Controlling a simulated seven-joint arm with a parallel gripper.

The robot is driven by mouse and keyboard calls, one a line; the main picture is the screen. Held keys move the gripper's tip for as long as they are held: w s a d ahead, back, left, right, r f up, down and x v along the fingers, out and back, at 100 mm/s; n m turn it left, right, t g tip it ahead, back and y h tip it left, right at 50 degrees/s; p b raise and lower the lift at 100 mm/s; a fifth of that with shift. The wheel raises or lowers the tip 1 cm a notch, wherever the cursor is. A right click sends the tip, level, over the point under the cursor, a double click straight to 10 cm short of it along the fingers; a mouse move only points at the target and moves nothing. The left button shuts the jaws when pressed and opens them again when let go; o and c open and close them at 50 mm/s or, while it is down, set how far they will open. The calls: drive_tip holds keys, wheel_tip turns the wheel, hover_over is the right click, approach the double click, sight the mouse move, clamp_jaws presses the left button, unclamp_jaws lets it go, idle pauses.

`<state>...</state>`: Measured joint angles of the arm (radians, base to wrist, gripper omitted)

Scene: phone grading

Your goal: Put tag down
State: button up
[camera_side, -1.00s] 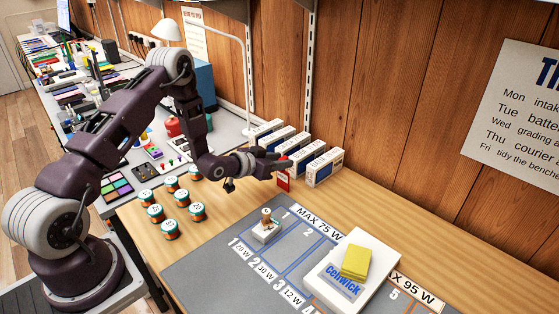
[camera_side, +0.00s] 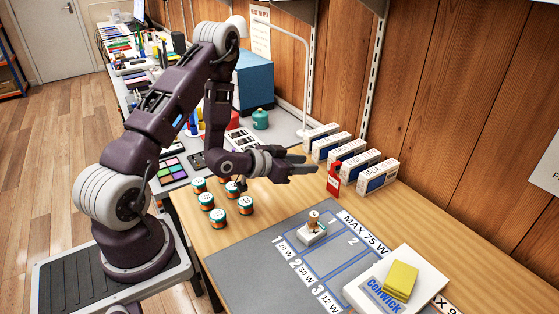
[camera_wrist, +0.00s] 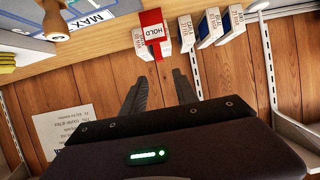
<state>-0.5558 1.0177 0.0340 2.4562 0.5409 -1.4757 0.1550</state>
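The red tag (camera_side: 333,181) stands upright on the wooden bench, in front of the row of white boxes. In the wrist view the tag (camera_wrist: 152,30) shows the word HOLD on a white band, with a white box close beside it. My gripper (camera_side: 314,167) is just left of the tag in the side view, level and above the bench. In the wrist view my gripper's two fingers (camera_wrist: 162,80) are apart with nothing between them, and the tag lies beyond their tips. Whether the tag touches the box is unclear.
Several white boxes (camera_side: 350,153) stand in a row along the wood wall. Several striped jars (camera_side: 206,201) stand below my arm. A grey marked mat (camera_side: 248,261) carries a small stamp (camera_side: 313,222) on a white block and a white Cenwick box (camera_side: 362,287) with yellow pads.

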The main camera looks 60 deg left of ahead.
drive_tip(key=s+d+r+m+g+y, duration=0.1)
drive_tip(key=s+d+r+g, duration=0.1)
drive_tip(key=r, duration=0.5)
drive_tip(key=s+d+r+g+y, duration=0.1)
drive_tip(key=s+d+r+g, duration=0.1)
drive_tip(key=r, duration=0.5)
drive_tip(key=s+d+r+g+h, duration=0.1)
drive_tip(key=s+d, duration=0.4)
drive_tip(key=s, duration=0.7)
drive_tip(key=s+d+r+n+g+h, duration=0.1)
drive_tip(key=s+d+r+g, duration=0.2)
drive_tip(key=s, duration=0.9)
wheel_tip(320, 180, up, 3)
drive_tip(key=shift+d+f, duration=0.1)
drive_tip(key=shift+d, duration=0.75)
